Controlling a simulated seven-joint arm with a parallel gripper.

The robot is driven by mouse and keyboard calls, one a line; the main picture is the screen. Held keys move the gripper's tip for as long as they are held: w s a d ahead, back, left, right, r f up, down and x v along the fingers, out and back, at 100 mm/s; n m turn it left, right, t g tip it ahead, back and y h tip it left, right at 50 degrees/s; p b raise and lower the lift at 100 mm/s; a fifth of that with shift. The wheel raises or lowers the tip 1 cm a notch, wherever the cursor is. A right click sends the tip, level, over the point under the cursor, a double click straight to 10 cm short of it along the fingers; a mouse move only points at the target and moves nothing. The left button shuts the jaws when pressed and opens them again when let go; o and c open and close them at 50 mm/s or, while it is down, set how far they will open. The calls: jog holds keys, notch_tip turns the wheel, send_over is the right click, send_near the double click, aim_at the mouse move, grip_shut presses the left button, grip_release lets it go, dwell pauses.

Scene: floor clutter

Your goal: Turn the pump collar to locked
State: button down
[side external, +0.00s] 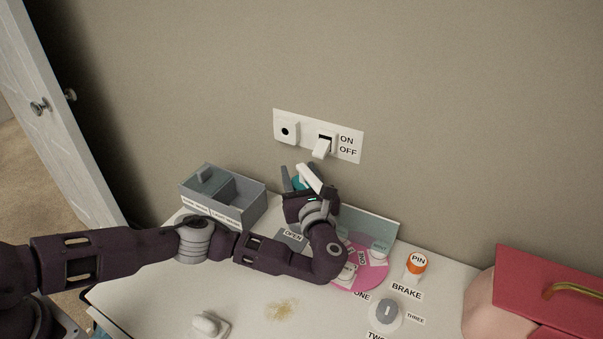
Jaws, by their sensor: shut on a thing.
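My gripper (305,190) is at the middle of the table's back part, below the wall switch, its fingers pointing up and away from the camera. It is shut on a teal piece (298,183), which looks like the pump collar. A white bar-like part (310,178), seemingly the pump's spout, slants over the gripper. The wrist hides the pump's body, and no locked mark on it can be read. A label reading OPEN (293,236) lies on a grey part left of my forearm, partly hidden by it.
A grey divided box (237,207) stands left of the gripper. A pink disc (372,273), an orange PIN knob (417,264), a grey dial (386,311) and a white knob (206,325) are on the white table. A red box (535,290) is at right. The wall switch (323,146) is behind.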

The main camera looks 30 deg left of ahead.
jog(key=shift+a+n+g+y, duration=0.1)
jog(key=shift+n+g+y, duration=0.3)
jog(key=shift+n+y, duration=0.1)
jog(key=c, duration=0.7)
grip_release()
